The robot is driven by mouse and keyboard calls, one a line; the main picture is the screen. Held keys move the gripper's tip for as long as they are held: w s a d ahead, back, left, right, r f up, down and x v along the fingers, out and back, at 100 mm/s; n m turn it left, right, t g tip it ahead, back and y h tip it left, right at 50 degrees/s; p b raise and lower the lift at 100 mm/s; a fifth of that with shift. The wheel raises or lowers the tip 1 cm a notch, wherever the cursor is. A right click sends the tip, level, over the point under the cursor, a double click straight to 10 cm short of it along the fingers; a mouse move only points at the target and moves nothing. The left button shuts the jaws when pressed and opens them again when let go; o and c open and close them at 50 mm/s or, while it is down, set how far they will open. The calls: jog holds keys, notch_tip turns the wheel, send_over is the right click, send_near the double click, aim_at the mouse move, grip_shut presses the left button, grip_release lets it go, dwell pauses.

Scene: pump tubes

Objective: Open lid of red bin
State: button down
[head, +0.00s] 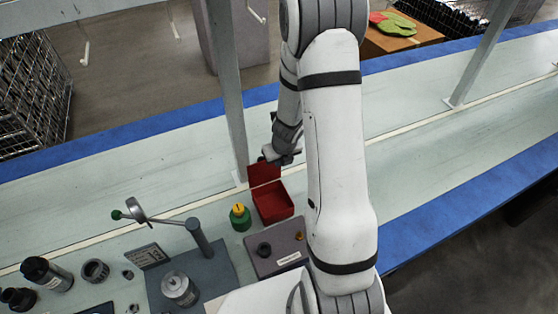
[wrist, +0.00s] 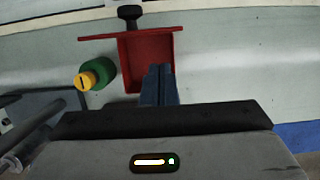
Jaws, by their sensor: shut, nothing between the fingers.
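The red bin (head: 274,205) stands on the pale bench with its inside showing. Its red lid (head: 264,174) stands upright at the far edge. In the wrist view the bin (wrist: 133,72) is open towards me, and the lid (wrist: 100,37) shows as a thin red edge across its far side. A black knob (wrist: 130,13) sticks out beyond the lid. My gripper (wrist: 158,68) is shut and empty, its fingertips overlapping the bin's right part in the wrist view. In the head view the gripper is a dark shape near the lid, partly hidden by my arm.
A green container with a yellow top (head: 240,216) stands just left of the bin. A grey tray (head: 266,267) with small parts is in front of it. A lever press (head: 198,238) is at the left. A grey post (head: 229,100) rises close behind the bin.

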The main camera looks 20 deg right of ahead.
notch_tip(320, 180, up, 7)
jog(key=w+p, duration=0.2)
jog(key=p, duration=0.5)
jog(key=shift+a+r, duration=0.1)
jog(key=s+a+r+n+y+b, duration=0.1)
jog(key=s+a+r+n+b, duration=0.15)
jog(key=r+n, duration=0.5)
jog(key=s+a+r+n+b, duration=0.1)
jog(key=s+a+r+n, duration=0.25)
jog(key=r+n, duration=0.45)
jog(key=s+r+n+h+b, duration=0.1)
jog(key=s+r+n+b, duration=0.2)
jog(key=s+n, duration=1.5)
notch_tip(320, 180, up, 4)
jog(key=shift+d+f+n, duration=0.15)
jog(key=shift+d+n, duration=0.05)
jog(key=shift+n, duration=0.65)
